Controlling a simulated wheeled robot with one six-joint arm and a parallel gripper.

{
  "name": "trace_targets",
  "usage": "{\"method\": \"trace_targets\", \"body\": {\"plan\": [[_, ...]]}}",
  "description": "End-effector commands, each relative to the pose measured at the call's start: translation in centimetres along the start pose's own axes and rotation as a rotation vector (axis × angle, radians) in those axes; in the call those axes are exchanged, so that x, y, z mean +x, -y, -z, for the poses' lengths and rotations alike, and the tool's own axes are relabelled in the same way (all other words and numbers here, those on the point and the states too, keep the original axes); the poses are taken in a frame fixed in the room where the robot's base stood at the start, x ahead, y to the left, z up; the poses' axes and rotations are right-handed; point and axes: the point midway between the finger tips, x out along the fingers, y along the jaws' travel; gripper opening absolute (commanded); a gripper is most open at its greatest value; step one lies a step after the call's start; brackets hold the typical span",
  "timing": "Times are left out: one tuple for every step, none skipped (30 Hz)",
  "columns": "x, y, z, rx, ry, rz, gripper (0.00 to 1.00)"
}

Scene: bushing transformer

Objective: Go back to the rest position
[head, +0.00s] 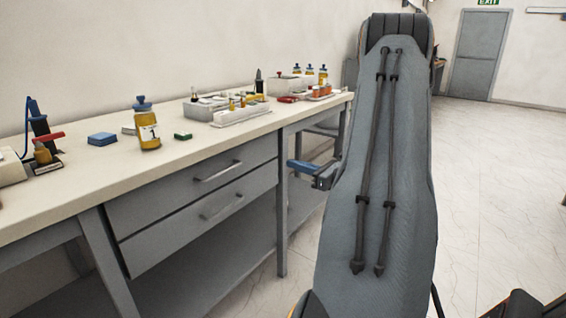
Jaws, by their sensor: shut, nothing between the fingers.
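My arm (385,150) rises large and grey through the right middle of the head view. My gripper (292,164) shows as small blue fingers on a dark mount, sticking out to the left from behind the arm. Its fingers are shut and hold nothing. It appears beside the right part of the workbench (215,152), below the level of the top. The arm hides part of the gripper's mount and wrist.
On the bench stand a yellow bottle with a blue cap (148,128), a blue box (102,139), a small green block (183,136) and a white tray (240,115) of small parts. Drawers (190,195) face the floor. Open floor (495,190) lies right, toward a grey door (478,55).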

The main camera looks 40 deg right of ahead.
Motion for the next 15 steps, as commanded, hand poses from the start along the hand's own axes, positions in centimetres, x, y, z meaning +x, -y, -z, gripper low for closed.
{"method": "trace_targets", "body": {"plan": [[-0.3,0.0,0.0,0.000,0.000,0.001,0.00],[-0.3,0.0,0.0,0.000,0.000,0.000,0.00],[-0.4,0.0,0.0,0.000,0.000,0.000,0.00],[-0.4,-0.1,0.0,0.001,0.000,-0.001,0.00],[-0.4,-0.1,0.0,0.001,-0.001,-0.002,0.00],[-0.4,-0.1,0.0,0.001,-0.001,-0.002,0.00],[-0.4,-0.1,0.0,0.001,-0.001,-0.002,0.00],[-0.4,-0.1,0.0,0.001,-0.001,-0.002,0.00],[-0.3,-0.2,0.0,0.000,-0.001,-0.004,0.00],[-0.2,-0.3,0.0,-0.001,-0.003,-0.008,0.00],[0.0,-0.6,-0.1,-0.004,-0.006,-0.016,0.00],[0.4,-1.3,-0.2,-0.010,-0.012,-0.033,0.00],[0.9,-2.0,-0.3,-0.017,-0.020,-0.052,0.00],[1.4,-2.9,-0.4,-0.026,-0.030,-0.076,0.00],[2.4,-4.5,-0.7,-0.044,-0.046,-0.118,0.00]]}}
